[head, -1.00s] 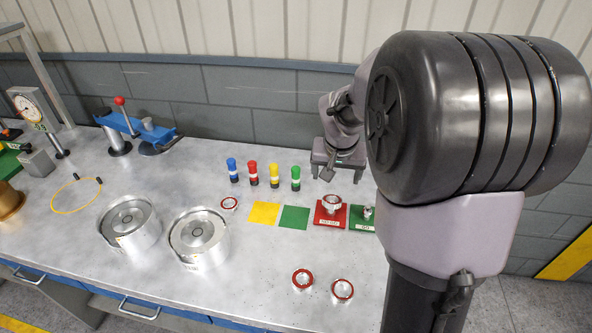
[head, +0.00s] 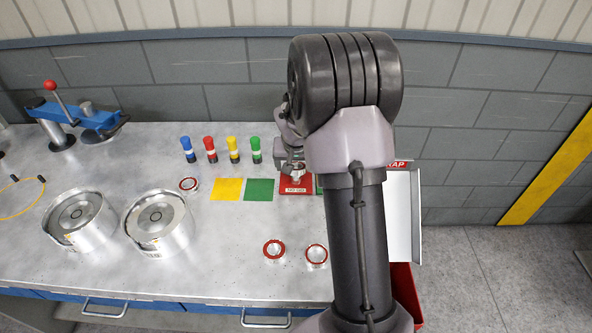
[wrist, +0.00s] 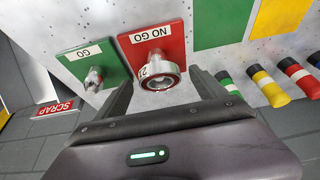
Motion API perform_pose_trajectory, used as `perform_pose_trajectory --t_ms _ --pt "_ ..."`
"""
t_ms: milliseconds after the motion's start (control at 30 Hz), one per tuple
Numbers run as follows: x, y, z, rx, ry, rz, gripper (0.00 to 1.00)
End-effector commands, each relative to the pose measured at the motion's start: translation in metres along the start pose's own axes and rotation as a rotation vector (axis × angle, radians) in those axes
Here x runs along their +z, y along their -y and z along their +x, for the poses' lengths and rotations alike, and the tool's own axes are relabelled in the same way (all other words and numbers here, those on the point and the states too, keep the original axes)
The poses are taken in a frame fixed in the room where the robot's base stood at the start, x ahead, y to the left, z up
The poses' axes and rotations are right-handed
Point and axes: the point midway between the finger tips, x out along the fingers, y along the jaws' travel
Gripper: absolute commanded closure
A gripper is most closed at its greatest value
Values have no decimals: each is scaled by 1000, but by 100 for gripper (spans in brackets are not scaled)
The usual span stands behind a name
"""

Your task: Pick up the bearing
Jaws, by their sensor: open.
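In the head view my gripper (head: 293,168) is low over the NO GO plate (head: 295,190), partly hidden by my arm. Other red-and-silver rings lie on the bench: two near the front (head: 273,249) (head: 316,254) and one farther back (head: 189,184).
The green GO plate with its metal plug (wrist: 93,78) is beside the NO GO plate. Yellow (head: 227,189) and green (head: 259,190) squares lie flat nearby. Several coloured plugs (head: 232,149) stand behind. Two silver housings (head: 158,222) are at left. A SCRAP bin (head: 401,205) is at right.

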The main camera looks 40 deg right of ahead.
Motion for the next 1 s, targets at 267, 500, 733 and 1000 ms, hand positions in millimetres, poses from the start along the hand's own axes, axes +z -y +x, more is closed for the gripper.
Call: perform_pose_trajectory --t_ms 267,500,733,1000 --pt "0 0 -1 0 0 0 60" --pt "0 0 -1 0 0 -1 100" --pt "-1 0 -4 0 -1 -1 100" --pt "-15 0 -36 0 -1 0 100"
